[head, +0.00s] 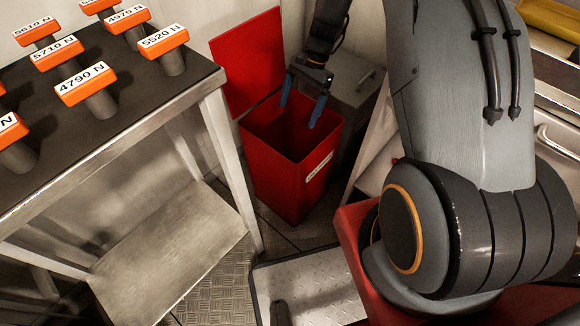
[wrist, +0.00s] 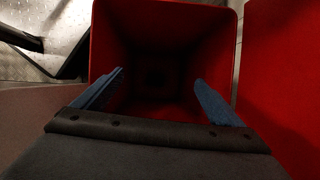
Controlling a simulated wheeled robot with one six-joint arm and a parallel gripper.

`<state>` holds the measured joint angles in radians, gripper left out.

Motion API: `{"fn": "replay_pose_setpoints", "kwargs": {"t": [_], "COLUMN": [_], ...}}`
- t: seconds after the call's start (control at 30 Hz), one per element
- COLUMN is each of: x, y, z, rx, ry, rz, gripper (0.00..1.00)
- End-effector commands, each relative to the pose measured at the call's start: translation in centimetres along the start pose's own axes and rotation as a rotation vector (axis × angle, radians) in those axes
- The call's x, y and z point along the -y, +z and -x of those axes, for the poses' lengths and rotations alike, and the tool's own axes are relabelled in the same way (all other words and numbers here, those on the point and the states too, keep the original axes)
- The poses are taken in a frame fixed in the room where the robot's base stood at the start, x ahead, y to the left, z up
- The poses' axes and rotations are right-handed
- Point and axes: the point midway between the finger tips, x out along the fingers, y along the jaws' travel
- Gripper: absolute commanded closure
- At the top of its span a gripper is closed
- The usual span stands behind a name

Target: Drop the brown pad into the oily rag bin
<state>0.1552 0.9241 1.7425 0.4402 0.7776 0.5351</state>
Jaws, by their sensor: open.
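The red bin (head: 280,178) stands on the floor with its lid (head: 245,60) swung up at the back. A white label on its front is too small to read. My gripper (head: 302,105) is over the bin's mouth, blue fingers pointing down, apart and empty. In the wrist view, my gripper (wrist: 160,95) is open above the dark inside of the bin (wrist: 222,50). I see no brown pad in either view; the bin's bottom is too dark to tell what lies there.
A workbench (head: 150,115) on the left carries several orange-topped tools with newton labels, above a lower metal shelf (head: 170,255). A grey bin (head: 355,85) stands right behind the red one. A metal tread plate (head: 305,285) lies in front.

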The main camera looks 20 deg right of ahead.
Motion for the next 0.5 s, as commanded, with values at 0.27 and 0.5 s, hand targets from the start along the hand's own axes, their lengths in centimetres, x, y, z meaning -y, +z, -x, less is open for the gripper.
{"fn": "replay_pose_setpoints", "kwargs": {"t": [0.27,0.5], "x": [0.1,0.0], "y": [0.0,0.0], "z": [4.6,6.9], "rx": [-0.003,0.0], "ry": [-0.003,-0.001], "rz": [0.001,0.0], "gripper": [0.09,0.09]}}
